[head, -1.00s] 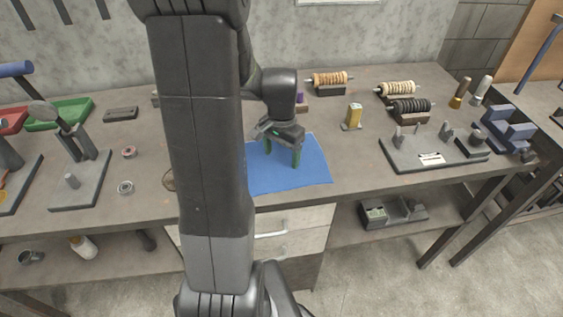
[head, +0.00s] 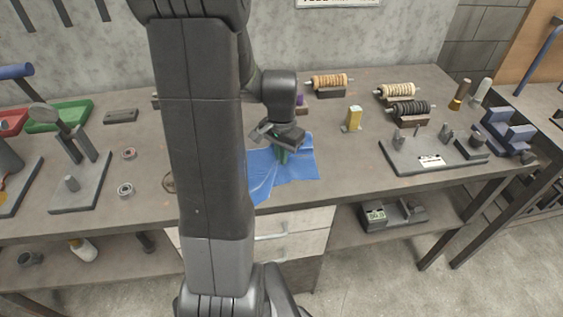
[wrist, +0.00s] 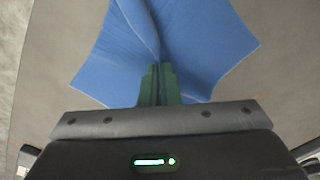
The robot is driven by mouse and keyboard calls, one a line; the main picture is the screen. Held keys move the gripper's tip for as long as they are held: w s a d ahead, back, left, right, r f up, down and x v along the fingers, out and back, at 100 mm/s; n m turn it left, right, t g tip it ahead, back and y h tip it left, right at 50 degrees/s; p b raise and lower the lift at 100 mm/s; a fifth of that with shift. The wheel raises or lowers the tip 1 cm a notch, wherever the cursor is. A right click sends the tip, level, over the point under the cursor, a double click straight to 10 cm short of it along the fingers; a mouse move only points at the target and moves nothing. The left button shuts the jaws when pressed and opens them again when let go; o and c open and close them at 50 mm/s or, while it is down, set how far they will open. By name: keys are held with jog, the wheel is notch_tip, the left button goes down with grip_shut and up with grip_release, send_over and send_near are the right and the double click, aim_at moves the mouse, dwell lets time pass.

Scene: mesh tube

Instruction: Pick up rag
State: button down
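The rag is a blue cloth (head: 298,170) on the workbench, in front of my gripper and partly hidden behind my arm in the head view. My gripper (head: 282,156) points down at the middle of the rag. In the wrist view its green fingers (wrist: 159,84) are together, and the rag (wrist: 205,45) bunches into a fold running into them. The gripper is shut on the rag. Most of the cloth still appears spread on the bench, with its edges pulled in and creased.
A yellow block (head: 353,118) stands right of the rag. Wound spools (head: 409,108) lie behind it, and a grey fixture plate (head: 432,158) sits further right. Small rings (head: 125,190) and a green tray (head: 58,115) are at left. Bare bench lies between rag and fixture.

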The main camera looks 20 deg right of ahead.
notch_tip(320, 180, up, 12)
jog(key=p, duration=0.9)
notch_tip(320, 180, up, 9)
jog(key=p, duration=0.5)
